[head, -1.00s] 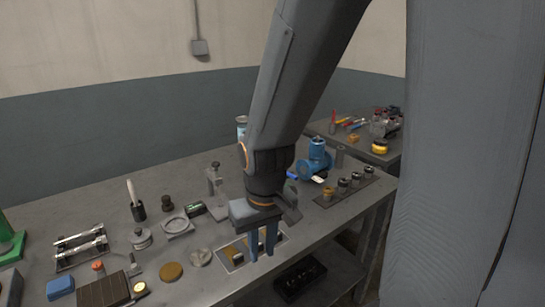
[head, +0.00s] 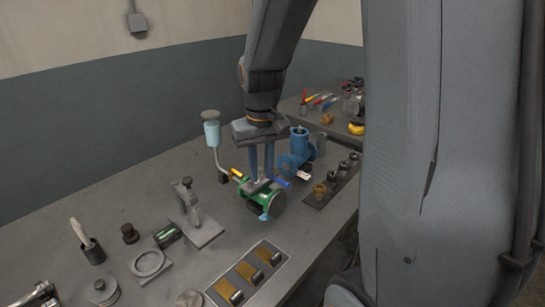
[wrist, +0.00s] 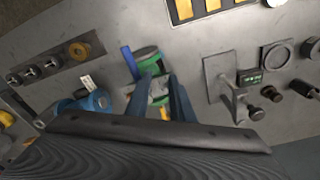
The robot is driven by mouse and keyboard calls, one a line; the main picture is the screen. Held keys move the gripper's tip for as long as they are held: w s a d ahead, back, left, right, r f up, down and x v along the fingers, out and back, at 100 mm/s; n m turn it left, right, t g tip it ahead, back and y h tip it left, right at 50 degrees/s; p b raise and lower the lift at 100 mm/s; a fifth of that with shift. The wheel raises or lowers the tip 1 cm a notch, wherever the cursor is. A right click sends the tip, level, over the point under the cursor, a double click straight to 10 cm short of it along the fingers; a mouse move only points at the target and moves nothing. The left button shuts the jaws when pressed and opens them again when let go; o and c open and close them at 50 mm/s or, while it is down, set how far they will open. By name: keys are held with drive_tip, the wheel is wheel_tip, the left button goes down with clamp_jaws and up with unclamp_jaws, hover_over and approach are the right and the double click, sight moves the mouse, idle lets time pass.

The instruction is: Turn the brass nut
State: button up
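The brass nut (head: 320,190) sits at the near end of a dark strip (head: 334,188) that also carries several steel nuts. It also shows in the wrist view (wrist: 79,50), at the upper left. My gripper (head: 259,181) points down over a green round-bodied device (head: 267,211) with a grey top, to the left of the brass nut and apart from it. Its two blue fingers stand apart, with a gap between them in the wrist view (wrist: 164,76). Whether the fingertips touch the green device is unclear, and they partly hide it.
An oil cup on a bent stem (head: 213,140) rises to the left. A clamp stand (head: 190,208) and a panel of yellow switches (head: 248,271) are nearer. Bare bench lies at the front right.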

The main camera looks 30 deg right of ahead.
drive_tip(key=shift+m+g, duration=0.3)
drive_tip(key=shift+g, duration=0.2)
drive_tip(key=w+d+r, duration=0.1)
drive_tip(key=w+d, duration=0.1)
drive_tip(key=w+d+r, duration=0.1)
drive_tip(key=w+d, duration=0.1)
drive_tip(key=w+d+r, duration=0.1)
drive_tip(key=w, duration=0.2)
drive_tip(key=shift+d+r, duration=0.15)
drive_tip(key=shift+d, duration=0.25)
drive_tip(key=shift+w+d+p, duration=0.1)
drive_tip(key=shift+w+p, duration=0.05)
drive_tip(key=shift+p, duration=0.15)
wheel_tip(320, 180, down, 8)
drive_tip(key=shift+r+p, duration=0.2)
drive_tip(key=shift+p, duration=0.85)
drive_tip(key=shift+c, duration=0.3)
clamp_jaws()
